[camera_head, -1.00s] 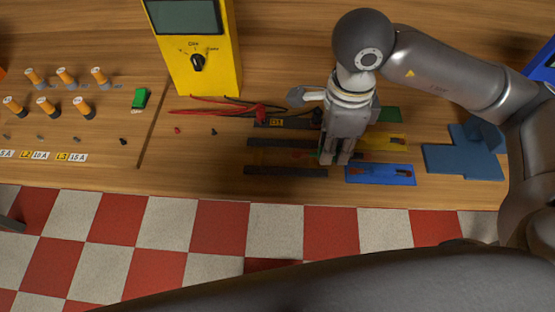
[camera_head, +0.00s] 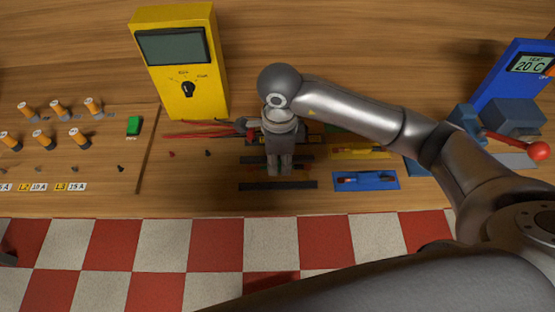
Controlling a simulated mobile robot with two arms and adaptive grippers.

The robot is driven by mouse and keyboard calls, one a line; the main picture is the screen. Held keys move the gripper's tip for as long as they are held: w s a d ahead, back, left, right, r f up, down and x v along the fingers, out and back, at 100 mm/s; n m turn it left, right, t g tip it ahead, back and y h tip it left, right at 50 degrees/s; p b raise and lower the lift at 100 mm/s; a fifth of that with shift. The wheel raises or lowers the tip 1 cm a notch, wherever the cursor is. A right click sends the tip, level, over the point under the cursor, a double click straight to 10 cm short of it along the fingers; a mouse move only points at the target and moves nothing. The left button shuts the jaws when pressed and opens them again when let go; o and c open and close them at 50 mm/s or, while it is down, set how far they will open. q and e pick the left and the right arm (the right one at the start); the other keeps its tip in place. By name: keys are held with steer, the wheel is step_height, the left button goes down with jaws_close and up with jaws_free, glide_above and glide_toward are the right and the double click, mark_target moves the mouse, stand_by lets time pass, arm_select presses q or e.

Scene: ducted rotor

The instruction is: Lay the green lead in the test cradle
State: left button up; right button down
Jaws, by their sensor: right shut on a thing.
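My right gripper (camera_head: 280,172) points down over a set of dark parallel bars (camera_head: 278,186), which look like the test cradle. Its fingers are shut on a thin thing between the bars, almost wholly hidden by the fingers. It appears to be the green lead, with small reddish bits showing beside the fingertips. I cannot tell whether it rests on the cradle. A green mat shows only in part behind my right arm.
A yellow mat (camera_head: 375,152) and a blue mat (camera_head: 350,187) with leads lie right of the bars. A yellow meter (camera_head: 218,90) with red and black wires stands behind. Orange-topped posts (camera_head: 42,143) and a green switch (camera_head: 134,125) are at left. A blue device (camera_head: 505,80) stands at right.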

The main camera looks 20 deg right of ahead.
steer(key=f, duration=0.1)
steer(key=w+f, duration=0.1)
steer(key=w, duration=0.1)
steer(key=shift+w+d+f+p, duration=0.2)
steer(key=shift+d+f+p, duration=0.05)
steer(key=shift+f+p, duration=0.15)
step_height(320, 180, down, 2)
steer(key=shift+f+p, duration=0.1)
steer(key=shift+p, duration=0.75)
steer(key=shift+f, duration=0.5)
steer(key=shift+f, duration=0.1)
steer(key=c, duration=1.7)
jaws_free()
steer(key=shift+f, duration=0.1)
steer(key=o, duration=0.4)
steer(key=shift+o, duration=0.2)
